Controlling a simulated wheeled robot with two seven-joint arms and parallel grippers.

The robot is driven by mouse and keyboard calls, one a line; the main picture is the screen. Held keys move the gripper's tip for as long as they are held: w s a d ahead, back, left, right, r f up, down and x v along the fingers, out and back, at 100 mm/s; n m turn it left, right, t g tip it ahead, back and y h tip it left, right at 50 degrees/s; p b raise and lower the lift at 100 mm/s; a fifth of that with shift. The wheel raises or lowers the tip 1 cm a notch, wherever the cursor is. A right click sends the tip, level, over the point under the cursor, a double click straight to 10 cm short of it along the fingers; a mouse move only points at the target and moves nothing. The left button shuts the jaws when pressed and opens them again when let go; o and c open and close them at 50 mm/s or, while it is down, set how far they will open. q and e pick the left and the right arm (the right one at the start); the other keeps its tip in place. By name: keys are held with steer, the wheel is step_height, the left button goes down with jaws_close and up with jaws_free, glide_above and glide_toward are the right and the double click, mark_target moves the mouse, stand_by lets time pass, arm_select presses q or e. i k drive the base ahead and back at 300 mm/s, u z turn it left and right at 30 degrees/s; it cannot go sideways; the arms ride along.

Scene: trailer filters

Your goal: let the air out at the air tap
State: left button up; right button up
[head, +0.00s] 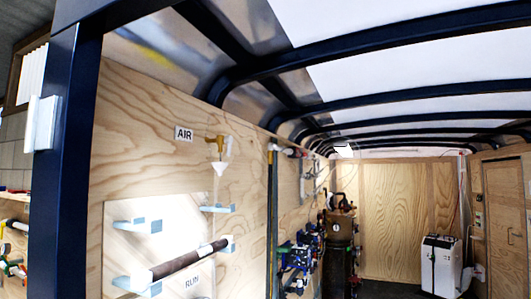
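The air tap (218,140) is a small brass-coloured fitting high on the left plywood wall, just right of a sign reading AIR (184,134). A white funnel-shaped piece (221,167) hangs right under the tap, with a pale thin line running down from it. I cannot tell from this view whether the tap is open or closed. Neither of my grippers shows in the head view.
Below the tap, a dark pipe (190,258) rests on pale blue brackets (148,288) above a RUN label (192,281). A dark blue post (68,160) stands at the near left. A white wheeled unit (441,264) stands at the back right.

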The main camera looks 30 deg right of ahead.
mark_target(228, 139)
steer(key=i, duration=1)
